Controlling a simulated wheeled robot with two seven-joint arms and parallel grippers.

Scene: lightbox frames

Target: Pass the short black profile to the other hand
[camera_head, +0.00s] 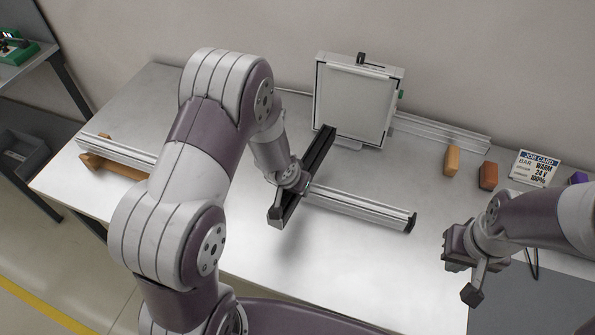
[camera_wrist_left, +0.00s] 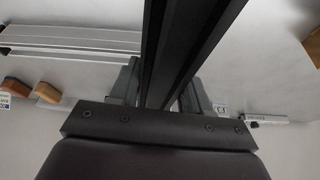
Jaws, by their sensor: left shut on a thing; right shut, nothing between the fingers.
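The short black profile (camera_head: 318,150) is held above the table in the head view, tilted, its far end near the light panel. My left gripper is shut on it near its lower half; the fingers are largely hidden by my wrist. In the left wrist view the black profile (camera_wrist_left: 190,40) runs up between the fingers (camera_wrist_left: 160,90). My right gripper (camera_head: 466,270) is at the lower right, shut and empty, well apart from the profile.
A silver profile (camera_head: 360,206) lies below the held one. A light panel (camera_head: 355,100) stands behind. Another silver profile (camera_head: 440,132), an orange block (camera_head: 452,160), a brown block (camera_head: 488,176) and a job card (camera_head: 535,167) are at the right. The front middle table is clear.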

